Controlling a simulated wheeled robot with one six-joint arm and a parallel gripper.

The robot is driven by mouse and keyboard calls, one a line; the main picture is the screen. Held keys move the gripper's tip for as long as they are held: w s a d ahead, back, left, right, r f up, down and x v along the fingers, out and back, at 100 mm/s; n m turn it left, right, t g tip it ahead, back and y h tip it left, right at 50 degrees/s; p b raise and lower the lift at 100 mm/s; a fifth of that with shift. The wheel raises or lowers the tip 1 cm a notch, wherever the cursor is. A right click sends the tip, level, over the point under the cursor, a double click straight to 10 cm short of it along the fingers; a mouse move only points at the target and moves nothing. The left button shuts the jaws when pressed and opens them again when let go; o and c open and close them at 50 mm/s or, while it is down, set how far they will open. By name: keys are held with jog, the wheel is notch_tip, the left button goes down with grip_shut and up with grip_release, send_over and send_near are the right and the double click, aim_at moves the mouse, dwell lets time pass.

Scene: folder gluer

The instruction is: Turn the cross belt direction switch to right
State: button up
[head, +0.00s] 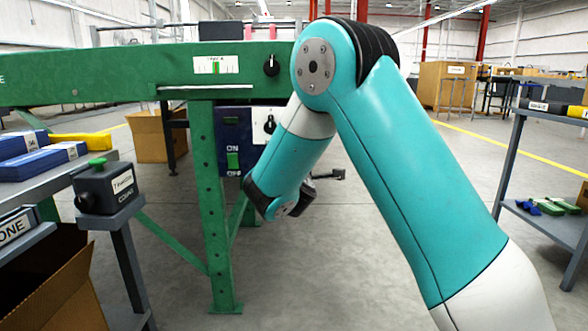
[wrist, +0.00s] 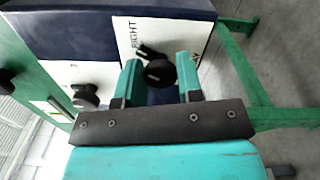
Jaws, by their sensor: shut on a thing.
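In the wrist view, a black direction knob (wrist: 158,74) sits on a white plate (wrist: 178,34) on the dark blue box. The plate bears the word RIGHT, and a second label is partly covered by a finger. A dark pointer-like part of the knob leans up and left, near RIGHT; its exact setting is hard to read. My gripper (wrist: 158,66) has its two teal fingers on either side of this knob and is shut on it. In the head view my arm reaches to the blue control box (head: 232,120) and hides the gripped knob and the fingers.
A second black knob (wrist: 86,97) lies close left of my gripper. The box also has a green ON/OFF switch (head: 233,160). A green leg (head: 210,190) stands beside it, under the green beam (head: 130,68). A grey post with a black box (head: 108,188) stands at left.

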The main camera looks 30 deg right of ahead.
jog(key=shift+f+m+b, duration=0.1)
jog(key=shift+m+b, duration=0.4)
jog(key=shift+m, duration=0.8)
jog(key=o, duration=0.9)
jog(key=b+v, duration=0.4)
jog(key=v, duration=1.3)
jog(key=shift+s+a, duration=0.15)
jog(key=shift+s, duration=0.05)
